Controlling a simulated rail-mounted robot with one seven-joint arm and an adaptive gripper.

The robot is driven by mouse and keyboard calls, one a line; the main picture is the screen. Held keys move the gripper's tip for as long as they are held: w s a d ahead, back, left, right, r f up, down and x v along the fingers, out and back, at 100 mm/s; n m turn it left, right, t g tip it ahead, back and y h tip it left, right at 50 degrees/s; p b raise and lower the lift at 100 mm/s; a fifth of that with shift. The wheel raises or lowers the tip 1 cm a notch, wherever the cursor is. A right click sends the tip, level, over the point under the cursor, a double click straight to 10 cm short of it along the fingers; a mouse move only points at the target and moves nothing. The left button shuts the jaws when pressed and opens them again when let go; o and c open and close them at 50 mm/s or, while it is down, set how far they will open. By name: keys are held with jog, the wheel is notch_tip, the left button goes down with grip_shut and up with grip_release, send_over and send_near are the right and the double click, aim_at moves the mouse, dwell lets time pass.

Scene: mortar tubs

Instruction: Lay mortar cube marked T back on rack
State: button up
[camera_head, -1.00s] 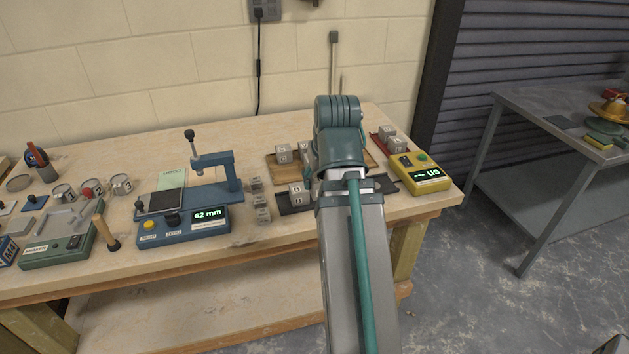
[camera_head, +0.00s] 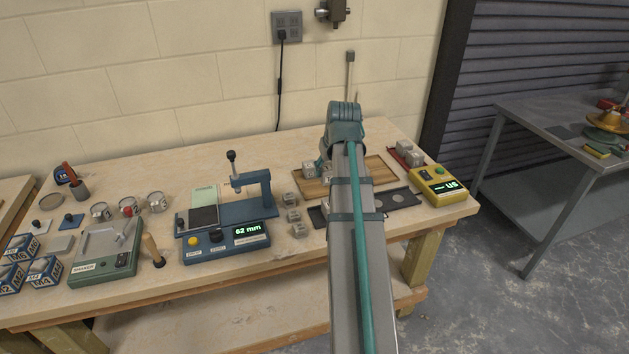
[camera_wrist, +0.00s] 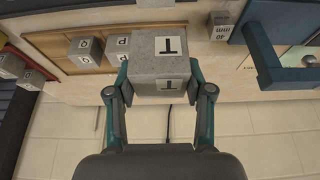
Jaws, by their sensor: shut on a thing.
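My gripper (camera_wrist: 160,92) is shut on the grey mortar cube marked T (camera_wrist: 158,68), with a finger on each side. The T shows on two of its faces in the wrist view. The wooden rack (camera_wrist: 60,38) lies beyond the cube and to its left, holding a few lettered cubes (camera_wrist: 86,52). The held cube covers part of that area, and I cannot tell its height above the rack. In the head view the rack (camera_head: 376,172) is partly behind my arm, which hides the gripper and held cube.
A black tray with round marks (camera_head: 404,199) lies in front of the rack. A red tray with cubes (camera_head: 406,152) and a yellow meter (camera_head: 437,185) stand right. Loose cubes (camera_head: 293,216) stand beside the blue gauge reading 62 mm (camera_head: 225,240). The wall is close behind.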

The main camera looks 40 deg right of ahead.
jog(key=w+d+f, duration=0.1)
jog(key=w+f, duration=0.1)
jog(key=w, duration=0.1)
jog(key=w+d+f+p, duration=0.1)
jog(key=w+f, duration=0.2)
jog(key=w+d+f+p, duration=0.1)
jog(key=w+d+f, duration=0.1)
jog(key=w+f, duration=0.1)
jog(key=shift+w+d+f, duration=0.1)
jog(key=shift+w, duration=0.4)
jog(key=shift+w+f+p, duration=0.1)
jog(key=shift+f+p, duration=0.4)
jog(key=shift+f, duration=1.2)
jog(key=shift+f, duration=0.15)
jog(key=o, duration=1.4)
jog(key=b+v, duration=0.2)
jog(key=v, duration=1)
